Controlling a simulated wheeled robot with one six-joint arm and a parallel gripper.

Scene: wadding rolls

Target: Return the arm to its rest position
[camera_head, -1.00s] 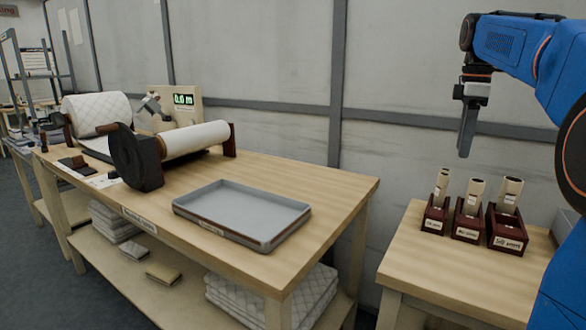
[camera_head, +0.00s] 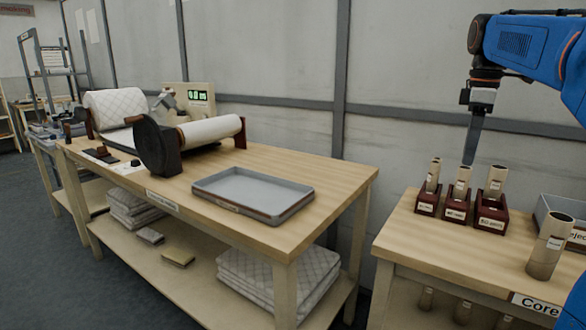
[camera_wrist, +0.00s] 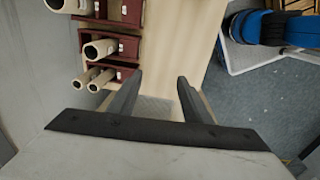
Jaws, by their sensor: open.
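My arm is blue and reaches in from the right in the head view. My gripper (camera_head: 474,142) points down above the left end of the core table, beside the wall and clear of the cores. In the wrist view my gripper (camera_wrist: 158,98) has its two dark fingers apart with nothing between them. Below it lie the edge of the wooden core table (camera_wrist: 185,50) and the grey floor. The cores in their dark red holders (camera_wrist: 128,48) are at the upper left of the wrist view, apart from the fingers.
Three dark red holders (camera_head: 457,212) with tan cores stand on the core table (camera_head: 400,236). A loose core (camera_head: 545,255) stands near its front edge, beside a grey bin (camera_head: 562,215). A long workbench (camera_head: 330,172) carries a grey tray (camera_head: 252,192) and a white roll (camera_head: 210,131).

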